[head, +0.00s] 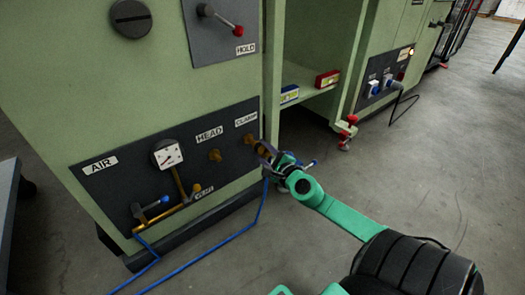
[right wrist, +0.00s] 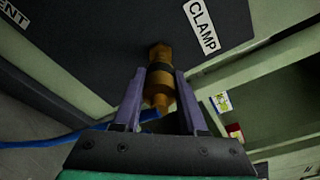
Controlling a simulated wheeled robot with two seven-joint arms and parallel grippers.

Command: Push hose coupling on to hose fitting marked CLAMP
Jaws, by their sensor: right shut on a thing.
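The brass fitting marked CLAMP (head: 248,138) sticks out of the dark panel at its right end. It also shows in the right wrist view (right wrist: 159,52) beside the CLAMP label. My right gripper (head: 262,149) is at this fitting, its purple fingers shut on the brass hose coupling (right wrist: 159,88). In the right wrist view the coupling lines up with the fitting, with a dark band between their brass parts. I cannot tell how far it is pushed on. The blue hose (head: 261,205) runs from near the gripper down to the floor. My left gripper is not in view.
The HEAD fitting (head: 215,155) is bare, left of CLAMP. The AIR gauge (head: 168,156) and valve handle (head: 156,204) are further left. A blue-yellow box (head: 289,94) and a red box (head: 327,79) sit on a shelf at right. Open floor lies in front.

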